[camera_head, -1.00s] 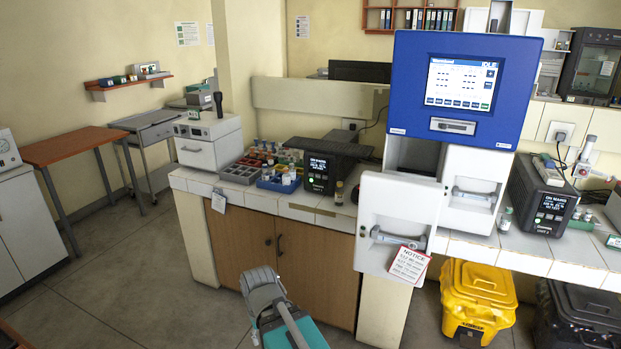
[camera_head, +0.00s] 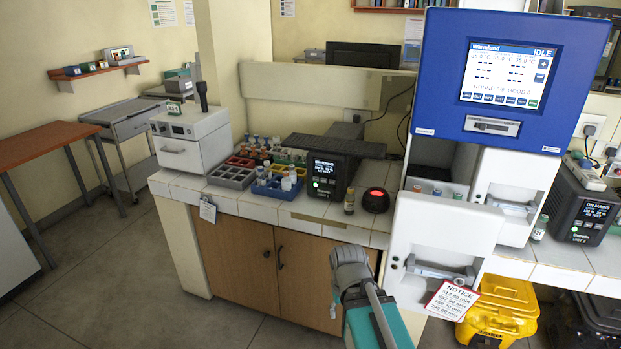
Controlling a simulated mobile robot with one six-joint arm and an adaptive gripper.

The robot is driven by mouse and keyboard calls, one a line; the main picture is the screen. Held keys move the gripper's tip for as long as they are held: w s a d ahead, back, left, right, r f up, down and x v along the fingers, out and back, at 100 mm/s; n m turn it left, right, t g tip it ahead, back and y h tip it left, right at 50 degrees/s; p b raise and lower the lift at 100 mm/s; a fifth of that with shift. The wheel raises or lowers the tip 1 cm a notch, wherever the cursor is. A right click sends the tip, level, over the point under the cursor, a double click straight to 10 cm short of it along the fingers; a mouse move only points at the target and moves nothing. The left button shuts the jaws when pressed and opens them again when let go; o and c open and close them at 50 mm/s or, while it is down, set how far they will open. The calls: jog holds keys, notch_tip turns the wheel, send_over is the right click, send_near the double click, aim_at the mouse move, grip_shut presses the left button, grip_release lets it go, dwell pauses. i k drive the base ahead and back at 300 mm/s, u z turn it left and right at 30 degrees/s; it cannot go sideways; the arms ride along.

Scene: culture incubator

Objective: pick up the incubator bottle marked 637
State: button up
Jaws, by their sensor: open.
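The incubator (camera_head: 505,80) is a blue unit with a lit screen reading "IDLE". Its lower front stands open, with white door panels (camera_head: 440,222) at the front. Several small bottles (camera_head: 437,191) with coloured caps stand inside the opening, and their lower parts are hidden. Their markings are too small to read, so I cannot tell which bottle is 637. My arm, grey and teal, shows at the bottom centre in front of the cabinet. I cannot make out my gripper in this view.
A notice (camera_head: 453,300) hangs at the lower door. On the left counter are a blue vial rack (camera_head: 277,187), a black device (camera_head: 330,176), a lone vial (camera_head: 349,201) and a red-lit dome (camera_head: 375,200). Another bottle (camera_head: 540,228) stands right of the incubator.

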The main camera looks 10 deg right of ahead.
aim_at(286, 181)
jog(key=z, duration=0.15)
jog(key=i, duration=1.3)
jog(key=u, duration=0.4)
